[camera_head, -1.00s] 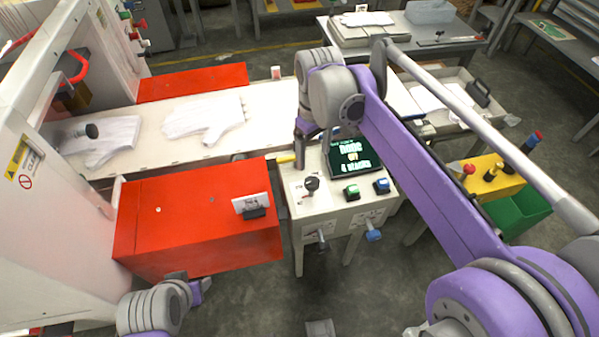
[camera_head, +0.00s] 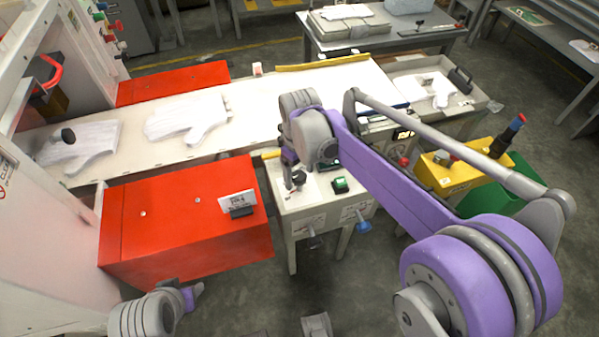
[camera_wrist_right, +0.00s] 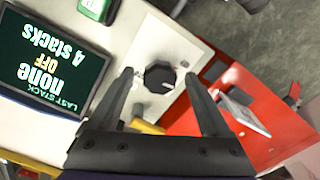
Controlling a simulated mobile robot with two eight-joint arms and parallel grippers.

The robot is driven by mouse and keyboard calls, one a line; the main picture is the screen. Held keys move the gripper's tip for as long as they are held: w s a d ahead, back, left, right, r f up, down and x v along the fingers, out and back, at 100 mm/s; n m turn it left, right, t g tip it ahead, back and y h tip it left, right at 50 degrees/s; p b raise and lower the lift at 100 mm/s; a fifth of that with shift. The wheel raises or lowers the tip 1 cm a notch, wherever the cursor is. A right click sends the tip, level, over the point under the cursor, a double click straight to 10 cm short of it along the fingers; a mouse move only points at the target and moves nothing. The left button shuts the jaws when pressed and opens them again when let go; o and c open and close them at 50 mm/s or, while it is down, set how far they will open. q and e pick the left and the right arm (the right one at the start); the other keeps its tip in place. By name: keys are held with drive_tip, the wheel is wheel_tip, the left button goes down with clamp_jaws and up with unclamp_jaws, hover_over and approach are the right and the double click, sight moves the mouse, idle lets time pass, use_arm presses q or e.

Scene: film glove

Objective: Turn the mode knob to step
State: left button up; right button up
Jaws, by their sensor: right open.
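The mode knob (camera_wrist_right: 160,77) is a black round knob with a pale mark, on the white panel of the control stand (camera_head: 297,216). In the head view the knob (camera_head: 298,178) shows just below my right gripper (camera_head: 289,164). In the right wrist view my right gripper (camera_wrist_right: 159,75) is open, with one finger on each side of the knob; contact cannot be told. The display (camera_wrist_right: 45,58) reads "LAST STACK none OFF 4 stacks", upside down there. In the head view my arm mostly hides the display. My left arm shows at the lower left, without clear fingers.
A red cabinet (camera_head: 180,217) with a small card holder (camera_head: 238,204) stands left of the control stand. A green button (camera_head: 340,185) sits right of the knob. A conveyor (camera_head: 250,105) with white gloves runs behind. A yellow box (camera_head: 445,172) stands right.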

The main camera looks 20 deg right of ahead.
clamp_jaws()
idle(0.3)
drive_tip(key=shift+m, duration=0.3)
drive_tip(key=m+p, duration=0.1)
drive_tip(key=m, duration=0.4)
drive_tip(key=shift+r+m, duration=0.1)
drive_tip(key=shift+m, duration=0.2)
drive_tip(key=m+p, duration=0.1)
drive_tip(key=m, duration=0.4)
drive_tip(key=shift+a, duration=0.1)
drive_tip(key=shift+m, duration=0.4)
unclamp_jaws()
